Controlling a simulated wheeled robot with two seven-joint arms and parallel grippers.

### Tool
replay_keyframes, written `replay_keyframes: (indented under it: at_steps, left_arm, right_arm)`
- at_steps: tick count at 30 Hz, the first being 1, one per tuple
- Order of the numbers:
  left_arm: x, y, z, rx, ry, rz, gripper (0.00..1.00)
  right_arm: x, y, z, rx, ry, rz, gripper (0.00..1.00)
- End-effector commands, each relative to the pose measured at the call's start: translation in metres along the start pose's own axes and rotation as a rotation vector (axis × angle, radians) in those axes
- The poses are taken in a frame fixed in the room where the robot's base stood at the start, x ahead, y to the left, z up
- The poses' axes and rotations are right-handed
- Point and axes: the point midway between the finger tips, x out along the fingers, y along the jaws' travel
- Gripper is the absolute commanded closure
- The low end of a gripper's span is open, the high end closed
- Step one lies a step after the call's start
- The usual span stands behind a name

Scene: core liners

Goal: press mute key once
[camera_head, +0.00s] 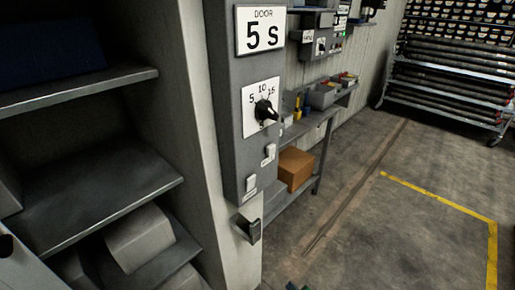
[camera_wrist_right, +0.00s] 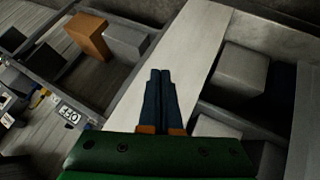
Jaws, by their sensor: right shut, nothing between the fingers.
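A grey control box (camera_head: 230,100) on a pale post carries a "DOOR 5 S" sign (camera_head: 263,31), a black dial (camera_head: 265,110) marked 5, 10, 15, and two small white keys, one low at left (camera_head: 251,183) and one higher at right (camera_head: 268,150). Their labels are too small to read, so I cannot tell whether either is the mute key. My right gripper (camera_wrist_right: 157,76) is shut and empty in the wrist view, its blue fingers over a pale panel. In the head view only a dark blue bit, seemingly its tips (camera_head: 291,286), shows at the bottom edge. My left gripper is not seen.
Grey shelves (camera_head: 95,190) with boxes stand close at left. A dark fitting (camera_head: 250,229) juts from the post below the box. A bench with a cardboard box (camera_head: 295,169) stands behind, under another wall panel (camera_head: 317,45). Floor at right is open, before a tube rack (camera_head: 450,75).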

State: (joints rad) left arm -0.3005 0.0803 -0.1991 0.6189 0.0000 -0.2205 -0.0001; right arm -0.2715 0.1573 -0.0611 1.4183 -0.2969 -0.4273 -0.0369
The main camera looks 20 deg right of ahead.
Motion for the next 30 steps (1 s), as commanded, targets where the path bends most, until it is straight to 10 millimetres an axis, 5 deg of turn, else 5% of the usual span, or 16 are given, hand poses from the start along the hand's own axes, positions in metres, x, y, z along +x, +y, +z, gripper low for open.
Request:
replay_keyframes:
  at_steps: [8, 15, 22, 30]
  left_arm:
    - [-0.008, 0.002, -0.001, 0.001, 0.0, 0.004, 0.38]
    - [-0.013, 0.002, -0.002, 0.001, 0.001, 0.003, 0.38]
    - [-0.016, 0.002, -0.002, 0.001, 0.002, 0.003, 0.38]
    - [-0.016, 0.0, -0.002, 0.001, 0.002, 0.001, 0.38]
  right_arm:
    - [-0.051, 0.102, -0.112, -0.079, 0.23, 0.266, 1.0]
    - [-0.132, 0.179, -0.188, -0.124, 0.401, 0.521, 1.0]
    - [-0.197, 0.217, -0.222, -0.135, 0.503, 0.69, 1.0]
    - [-0.211, 0.224, -0.228, -0.136, 0.522, 0.726, 1.0]
